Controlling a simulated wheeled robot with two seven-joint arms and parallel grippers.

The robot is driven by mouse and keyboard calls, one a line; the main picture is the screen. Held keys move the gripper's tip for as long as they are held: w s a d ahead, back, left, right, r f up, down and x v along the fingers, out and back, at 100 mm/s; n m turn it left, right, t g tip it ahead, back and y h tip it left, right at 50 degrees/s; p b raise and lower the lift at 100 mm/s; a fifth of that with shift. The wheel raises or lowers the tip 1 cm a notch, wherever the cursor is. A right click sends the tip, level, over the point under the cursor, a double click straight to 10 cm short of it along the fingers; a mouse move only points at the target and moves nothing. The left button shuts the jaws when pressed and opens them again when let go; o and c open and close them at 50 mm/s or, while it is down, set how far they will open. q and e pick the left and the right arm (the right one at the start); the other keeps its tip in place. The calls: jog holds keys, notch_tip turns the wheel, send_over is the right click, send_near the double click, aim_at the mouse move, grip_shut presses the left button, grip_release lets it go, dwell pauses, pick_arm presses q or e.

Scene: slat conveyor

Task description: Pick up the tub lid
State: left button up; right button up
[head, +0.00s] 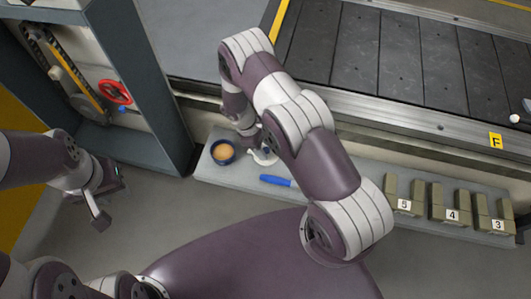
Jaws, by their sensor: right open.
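A small dark blue tub (223,152) with tan contents stands uncovered at the left end of the grey shelf (225,176). A pale, flat round piece (264,158), which looks like the tub lid, lies just right of the tub, partly hidden by my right arm. My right gripper (256,148) is open, close over or beside this piece; its fingertips are mostly hidden, so contact cannot be told. My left gripper (104,200) hangs empty at the left, away from the shelf; its finger opening is unclear.
A blue-handled tool (276,181) lies on the shelf right of the lid. Several olive blocks with number cards stand further right. The slat conveyor (390,60) runs behind. A grey cabinet (150,95) with a red ring (115,92) stands at the left.

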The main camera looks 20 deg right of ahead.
grip_shut()
jog(key=shift+r, duration=0.1)
